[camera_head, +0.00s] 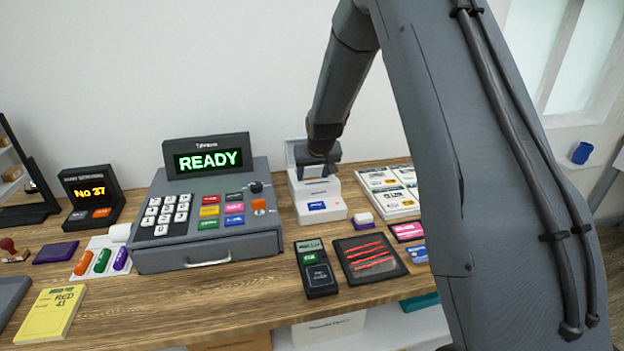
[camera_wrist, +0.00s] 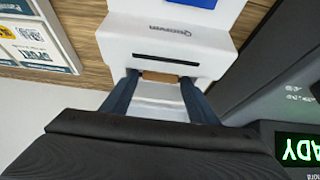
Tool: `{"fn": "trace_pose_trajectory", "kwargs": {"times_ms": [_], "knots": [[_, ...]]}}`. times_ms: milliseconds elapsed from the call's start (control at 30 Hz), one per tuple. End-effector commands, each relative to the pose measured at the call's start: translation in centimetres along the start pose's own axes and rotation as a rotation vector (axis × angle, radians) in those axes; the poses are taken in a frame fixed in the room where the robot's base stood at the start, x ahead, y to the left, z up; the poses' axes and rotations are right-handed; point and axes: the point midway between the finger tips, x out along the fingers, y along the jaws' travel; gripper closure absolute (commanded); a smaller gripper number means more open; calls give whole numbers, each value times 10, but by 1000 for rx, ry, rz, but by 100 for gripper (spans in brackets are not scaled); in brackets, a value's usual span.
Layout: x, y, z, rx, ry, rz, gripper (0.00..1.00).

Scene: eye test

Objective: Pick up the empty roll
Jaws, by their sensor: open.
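The white printer (camera_head: 320,205) stands on the wooden counter right of the cash register, and its body also fills the top of the wrist view (camera_wrist: 165,35). A small tan cylinder-like piece, which looks like the empty roll (camera_wrist: 160,76), sits in the printer's bay behind the slotted front. My gripper (camera_head: 320,168) is at the back of the printer, pointing down into it. In the wrist view its two blue fingers (camera_wrist: 159,84) stand apart, one on each side of the tan piece. I cannot tell whether they touch it. In the head view the roll is hidden.
The cash register (camera_head: 208,215) with its READY display stands close to the left. Stacked printed packs (camera_head: 388,192) lie to the right. A card terminal (camera_head: 316,270) and a dark tray (camera_head: 352,268) with red strips lie in front. A wall is behind.

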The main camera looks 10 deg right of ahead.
Motion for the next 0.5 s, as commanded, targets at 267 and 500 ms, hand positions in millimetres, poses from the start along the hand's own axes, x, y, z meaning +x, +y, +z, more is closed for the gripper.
{"fn": "trace_pose_trajectory", "kwargs": {"times_ms": [267,500], "knots": [[10,0,0,0,0,0,46],[10,0,0,0,0,0,65]]}}
